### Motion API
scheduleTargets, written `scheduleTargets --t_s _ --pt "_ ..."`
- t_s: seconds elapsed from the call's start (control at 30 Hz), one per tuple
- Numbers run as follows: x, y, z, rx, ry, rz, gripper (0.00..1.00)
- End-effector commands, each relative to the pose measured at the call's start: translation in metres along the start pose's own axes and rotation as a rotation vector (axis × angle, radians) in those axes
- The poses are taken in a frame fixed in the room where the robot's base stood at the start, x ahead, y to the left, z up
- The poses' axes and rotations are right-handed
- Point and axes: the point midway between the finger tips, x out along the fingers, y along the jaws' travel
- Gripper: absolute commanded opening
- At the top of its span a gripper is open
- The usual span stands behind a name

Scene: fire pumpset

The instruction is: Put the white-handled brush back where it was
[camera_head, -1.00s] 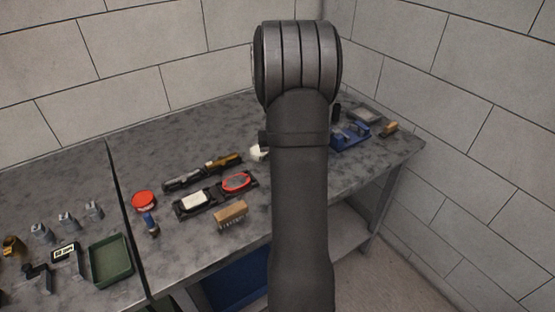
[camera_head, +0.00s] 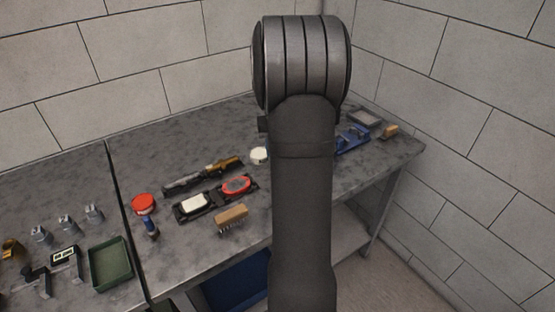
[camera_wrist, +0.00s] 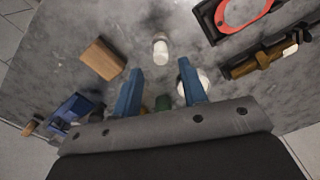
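My gripper (camera_wrist: 160,78) shows in the wrist view as two blue fingers, spread apart with nothing gripped between them. Just beyond the fingertips, a small white-topped cylinder (camera_wrist: 160,48) stands on the grey bench; it may be the white-handled brush, but its bristles do not show and I cannot be sure. In the head view my arm hides that spot and my gripper. A wooden block (camera_wrist: 102,60) lies left of the fingers. A white round jar or lid (camera_wrist: 203,80) is partly behind the right finger.
A red oval item (camera_wrist: 240,12) and a brown-handled tool (camera_wrist: 265,60) lie at right in the wrist view. A blue tool (camera_wrist: 72,110) is at left. In the head view, a wooden brush (camera_head: 231,214), red lid (camera_head: 143,203) and green tray (camera_head: 110,262) stand on the bench (camera_head: 190,258).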

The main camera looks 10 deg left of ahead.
Motion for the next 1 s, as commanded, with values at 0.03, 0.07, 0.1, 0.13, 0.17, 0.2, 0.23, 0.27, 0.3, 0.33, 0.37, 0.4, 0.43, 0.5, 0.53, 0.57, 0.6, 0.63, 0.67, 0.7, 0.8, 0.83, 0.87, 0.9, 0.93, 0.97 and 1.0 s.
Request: scheduleTargets --t_s 0.03,0.07,0.1,0.13,0.17,0.2,0.23,0.27,0.3,0.33,0.37,0.4,0.43,0.5,0.53,0.57,0.6,0.63,0.67,0.7,0.8,0.83,0.87,0.9,0.93,0.97,1.0 --pt "-0.012 0.000 -0.001 0.000 0.005 0.001 0.39" --pt "-0.018 0.000 -0.001 0.000 0.005 0.001 0.39" --pt "-0.026 0.000 -0.001 0.000 0.004 0.000 0.39" --pt "-0.031 0.000 0.000 0.000 0.003 0.000 0.39" --pt "-0.036 0.000 0.000 0.000 0.003 0.000 0.39" --pt "-0.042 0.000 0.000 0.000 0.003 0.000 0.39" --pt "-0.046 0.000 -0.001 0.000 0.003 0.000 0.39" --pt "-0.049 0.000 0.000 0.000 0.003 0.000 0.39" --pt "-0.052 0.000 0.000 0.000 0.001 0.000 0.39" --pt "-0.054 0.000 0.000 0.000 0.000 0.000 0.39" --pt "-0.056 0.000 0.000 0.000 0.000 0.000 0.39" --pt "-0.057 0.000 0.000 0.000 0.000 0.000 0.39" --pt "-0.058 0.000 0.000 0.000 0.000 0.000 0.39" --pt "-0.059 0.000 0.000 0.000 0.000 0.000 0.39" --pt "-0.059 0.000 0.000 0.000 0.000 0.000 0.39" --pt "-0.059 0.000 0.000 0.000 0.000 0.000 0.39" --pt "-0.059 0.000 0.000 0.000 0.000 0.000 0.39" --pt "-0.059 0.000 0.000 0.000 0.000 0.000 0.39" --pt "-0.059 0.000 0.000 0.000 0.000 0.000 0.39" --pt "-0.059 0.000 0.000 0.000 0.000 0.000 0.39" --pt "-0.057 0.000 0.000 0.000 -0.001 0.000 0.39" --pt "-0.056 0.000 0.000 0.000 -0.002 0.000 0.39" --pt "-0.053 0.000 0.000 0.000 -0.002 0.000 0.39" --pt "-0.050 0.000 0.001 0.000 -0.003 0.000 0.39" --pt "-0.046 0.000 0.001 0.000 -0.004 0.000 0.39" --pt "-0.043 0.000 0.001 0.000 -0.003 0.000 0.39" --pt "-0.036 0.000 0.001 0.000 -0.003 0.000 0.39"
